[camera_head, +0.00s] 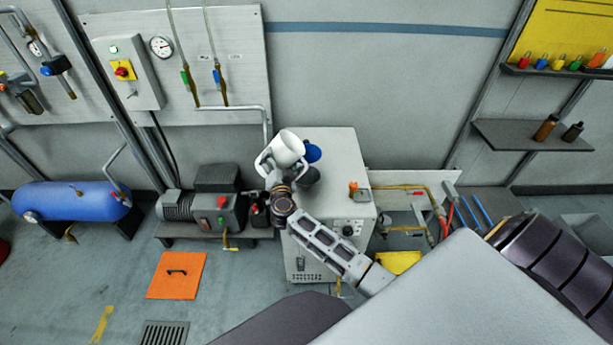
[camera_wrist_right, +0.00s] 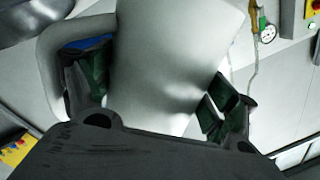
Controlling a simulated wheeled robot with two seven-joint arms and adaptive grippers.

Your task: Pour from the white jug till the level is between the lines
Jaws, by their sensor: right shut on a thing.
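The white jug (camera_head: 287,148) is held tilted above the light grey cabinet (camera_head: 338,150) in the head view. My right gripper (camera_head: 272,172) is shut on it. In the right wrist view the jug (camera_wrist_right: 165,60) fills the middle between the dark green finger pads, with its handle at the left. A blue round part (camera_head: 312,153) shows just right of the jug, and a dark round part (camera_head: 308,176) lies below it; the jug partly covers this spot. No level lines and no liquid can be made out. My left gripper is not in view.
An orange-and-grey fitting (camera_head: 356,188) stands on the cabinet's right side. A pump (camera_head: 208,205) and a blue tank (camera_head: 70,201) stand to the left. Pipes and a yellow box (camera_head: 398,262) lie right of the cabinet. A shelf with bottles (camera_head: 532,135) hangs at right.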

